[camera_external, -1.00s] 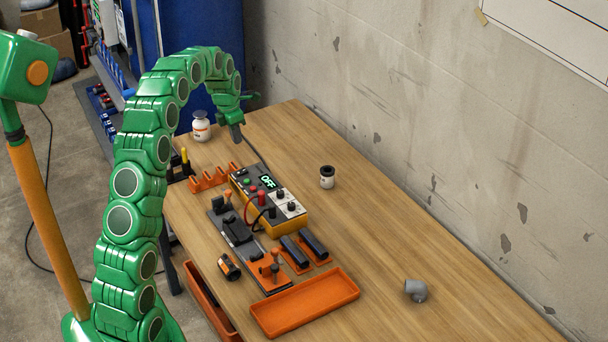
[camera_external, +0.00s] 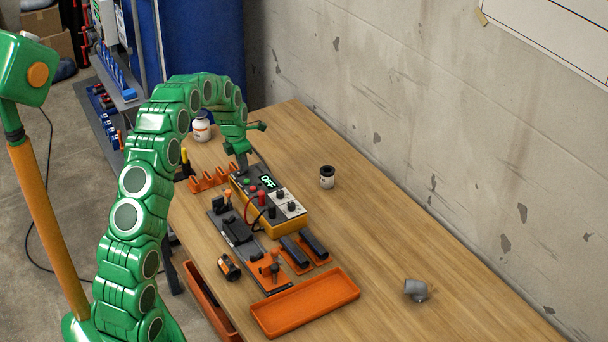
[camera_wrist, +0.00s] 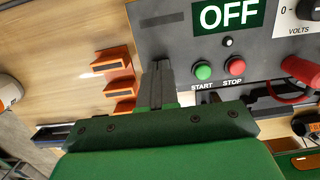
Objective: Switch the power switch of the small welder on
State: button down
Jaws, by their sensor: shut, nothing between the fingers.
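The small welder (camera_external: 285,205) is a yellow and dark grey box on the wooden bench, and its display reads OFF. In the wrist view its panel (camera_wrist: 200,45) shows the OFF display (camera_wrist: 229,14), a green START button (camera_wrist: 203,71) and a red STOP button (camera_wrist: 235,66). My gripper (camera_external: 243,170) is shut and empty, pointing down at the far end of the welder. In the wrist view its fingertips (camera_wrist: 158,68) overlap the panel's left part, left of the START button. The power switch is not clearly seen; my fingers may hide it. Contact cannot be told.
An orange rack (camera_external: 208,180) stands just left of the welder. An orange tray (camera_external: 304,303), a fixture (camera_external: 238,232) and black cylinders (camera_external: 313,244) lie nearer. A small jar (camera_external: 327,177) and a grey pipe elbow (camera_external: 415,290) stand right. The bench's right side is mostly clear.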

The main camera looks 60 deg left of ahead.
aim_at(239, 172)
jog(key=shift+w, duration=0.1)
jog(key=shift+w+f+g, duration=0.2)
jog(key=shift+f+g, duration=0.35)
jog(key=shift+g, duration=0.15)
jog(key=shift+s, duration=0.1)
jog(key=shift+s+d+f, duration=0.1)
jog(key=shift+s+f, duration=0.05)
jog(key=shift+s, duration=1.05)
notch_tip(239, 172, up, 15)
jog(key=shift+w, duration=0.25)
